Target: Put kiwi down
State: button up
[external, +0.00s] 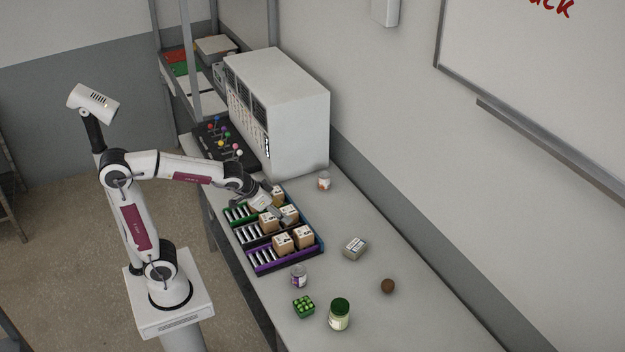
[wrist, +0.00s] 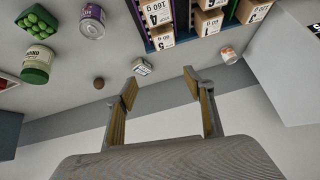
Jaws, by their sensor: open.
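The kiwi (external: 388,286) is a small round brown thing resting on the bare grey table, right of the front part of the rack. It also shows in the wrist view (wrist: 99,83), left of my fingers and apart from them. My gripper (external: 286,213) is over the rack's boxes in the external view. In the wrist view my gripper (wrist: 161,84) has its two fingers spread wide with nothing between them.
A rack (external: 287,262) of coloured trays holds several cardboard boxes. Another can (external: 324,181) stands near the wall.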

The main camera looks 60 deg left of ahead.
jog(key=w+d+f, duration=0.2)
jog(key=w+d, duration=0.4)
jog(key=w, duration=0.3)
jog(key=m+t+h, duration=0.1)
jog(key=m+h, duration=0.3)
send_near(384, 281)
jog(key=x, duration=0.4)
jog(key=shift+w+f, duration=0.1)
jog(key=shift+w, duration=0.1)
jog(key=shift+a, duration=0.1)
jog(key=shift+w+f, duration=0.1)
jog(key=shift+x, duration=1.1)
jog(key=shift+f, duration=0.2)
